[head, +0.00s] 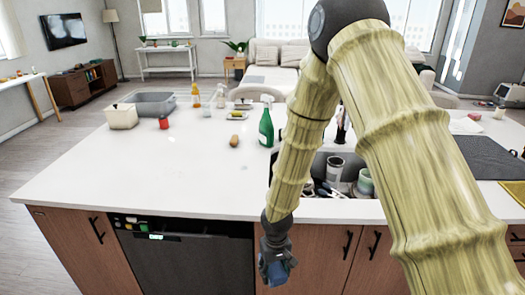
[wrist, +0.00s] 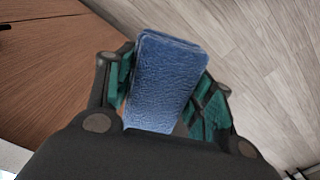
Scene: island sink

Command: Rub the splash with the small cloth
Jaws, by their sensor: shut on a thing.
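My gripper (head: 275,268) hangs low in front of the island's cabinet doors, below the counter edge. It is shut on a folded blue cloth (wrist: 162,82), which also shows in the head view (head: 279,272). In the wrist view the cloth sits between the two green-padded fingers, with wood floor and a cabinet front behind it. A small faint spot (head: 245,167) lies on the white countertop (head: 130,180), near the brown oval item; I cannot tell for sure that it is the splash.
A green spray bottle (head: 266,128) and a brown oval item (head: 234,141) stand on the counter. A grey tub (head: 153,104), beige box (head: 121,117) and red item (head: 163,123) are at the left. The front left counter is clear.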

